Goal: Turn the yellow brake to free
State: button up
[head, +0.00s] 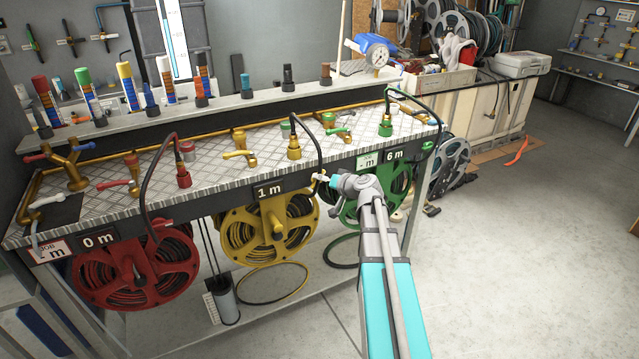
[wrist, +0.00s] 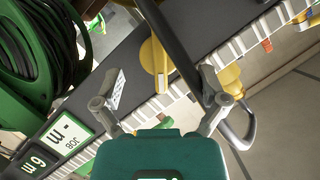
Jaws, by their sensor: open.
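The yellow brake (wrist: 158,58) shows in the wrist view as a rounded yellow piece with a narrow bar, on the dark front face of the bench. A black hose (wrist: 178,42) curves close past its right side. My gripper (wrist: 156,88) is open and empty, its two fingers spread to either side of the brake with gaps on both sides. I cannot tell how near the fingertips are in depth. In the head view my gripper (head: 326,179) is at the bench front, between the yellow reel (head: 272,227) and the green reel (head: 376,195), and mostly hides the brake.
The red reel (head: 140,270) is at far left. The floor (head: 520,250) at right is clear.

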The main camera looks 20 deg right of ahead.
jog(key=shift+b+x, duration=0.3)
jog(key=shift+x, duration=1.05)
jog(key=c, duration=1.1)
jog(key=shift+c, duration=0.2)
jog(key=shift+a+r+n+h+p, duration=0.15)
jog(key=shift+n+h+p, duration=0.5)
jog(key=shift+n, duration=0.35)
jog(key=shift+n+h, duration=1.15)
jog(key=shift+n, duration=0.35)
